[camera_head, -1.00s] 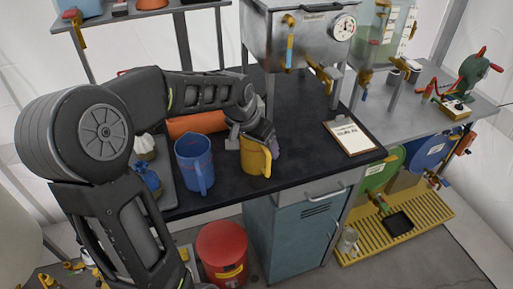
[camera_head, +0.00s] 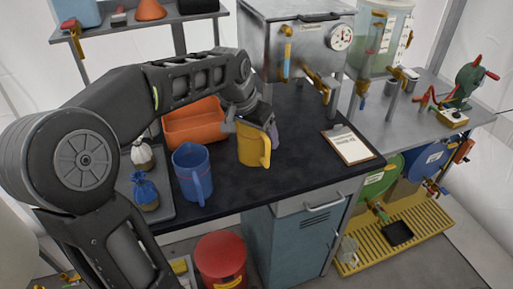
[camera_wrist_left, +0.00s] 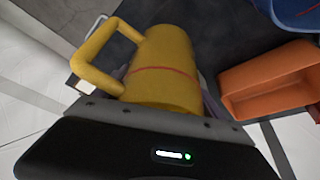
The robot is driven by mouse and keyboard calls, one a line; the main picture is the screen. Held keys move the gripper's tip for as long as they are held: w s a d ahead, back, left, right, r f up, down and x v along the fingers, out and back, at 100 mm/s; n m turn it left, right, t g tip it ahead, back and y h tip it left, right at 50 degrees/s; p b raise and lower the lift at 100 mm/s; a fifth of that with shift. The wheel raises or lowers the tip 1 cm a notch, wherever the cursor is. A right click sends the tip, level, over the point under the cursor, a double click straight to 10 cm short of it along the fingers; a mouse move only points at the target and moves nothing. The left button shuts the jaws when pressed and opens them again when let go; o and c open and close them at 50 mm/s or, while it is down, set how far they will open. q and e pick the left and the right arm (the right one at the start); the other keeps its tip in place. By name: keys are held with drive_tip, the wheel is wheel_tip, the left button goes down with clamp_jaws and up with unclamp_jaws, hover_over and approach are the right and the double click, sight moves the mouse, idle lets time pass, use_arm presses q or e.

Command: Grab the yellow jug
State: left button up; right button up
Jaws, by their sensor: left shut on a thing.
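The yellow jug (camera_head: 252,147) stands upright on the dark worktop, or just above it; I cannot tell which. Its handle points right and toward the front edge in the head view. My left gripper (camera_head: 254,118) comes from above and behind and is shut on the jug's body. In the left wrist view the yellow jug (camera_wrist_left: 163,70) fills the space in front of the gripper, with its handle at the upper left. The gripper's fingers are mostly hidden by the jug. My right gripper is not in view.
A blue jug (camera_head: 192,172) stands left of the yellow one. An orange bin (camera_head: 194,127) lies behind it. Two small tied bags (camera_head: 145,190) sit on a grey tray at the left. A clipboard (camera_head: 347,145) lies at the right, with clear worktop before it. A metal tank (camera_head: 290,45) stands behind.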

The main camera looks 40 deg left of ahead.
use_arm(q)
drive_tip(key=shift+r, duration=1.4)
